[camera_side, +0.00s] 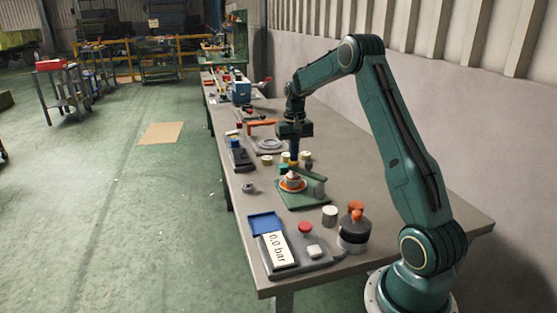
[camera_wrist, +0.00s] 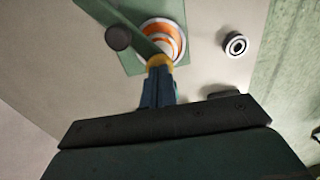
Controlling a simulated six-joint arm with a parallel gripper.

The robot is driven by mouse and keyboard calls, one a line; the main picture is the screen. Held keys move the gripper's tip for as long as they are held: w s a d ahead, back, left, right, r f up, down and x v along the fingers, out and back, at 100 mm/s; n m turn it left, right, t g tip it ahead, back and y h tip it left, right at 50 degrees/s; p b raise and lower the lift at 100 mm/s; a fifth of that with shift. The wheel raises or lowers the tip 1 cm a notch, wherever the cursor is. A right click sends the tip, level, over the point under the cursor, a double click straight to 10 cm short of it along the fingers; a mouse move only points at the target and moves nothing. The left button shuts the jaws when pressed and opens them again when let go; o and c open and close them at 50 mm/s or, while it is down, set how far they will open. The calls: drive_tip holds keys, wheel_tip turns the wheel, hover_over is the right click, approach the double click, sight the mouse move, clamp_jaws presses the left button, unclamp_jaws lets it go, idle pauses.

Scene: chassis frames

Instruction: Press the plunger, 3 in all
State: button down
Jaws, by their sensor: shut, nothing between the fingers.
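My gripper (camera_side: 294,160) points straight down over the table, its blue fingers together. In the wrist view the shut fingers (camera_wrist: 158,72) end at a small yellow piece; I cannot tell if they touch it. Just beyond it is a round orange-and-white ringed piece (camera_wrist: 168,32) on a green plate. In the side view this piece (camera_side: 292,183) sits on the green base (camera_side: 308,203), beside a green arm on a grey post (camera_side: 320,188). I take this assembly to be the plunger's, but cannot tell which part is the plunger.
A console at the near end has a display (camera_side: 278,249) reading 0.0 bar, a red button (camera_side: 305,228) and a pale button (camera_side: 314,251). A dark orange-topped bottle (camera_side: 354,235) and a white cylinder (camera_side: 329,216) stand nearby. Several small cylinders stand close to the gripper.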

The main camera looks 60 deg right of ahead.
drive_tip(key=shift+r, duration=1.15)
drive_tip(key=shift+f, duration=1.2)
drive_tip(key=shift+r, duration=0.15)
idle(0.3)
drive_tip(key=shift+r, duration=1.05)
drive_tip(key=shift+r, duration=0.1)
drive_tip(key=shift+r, duration=2.4)
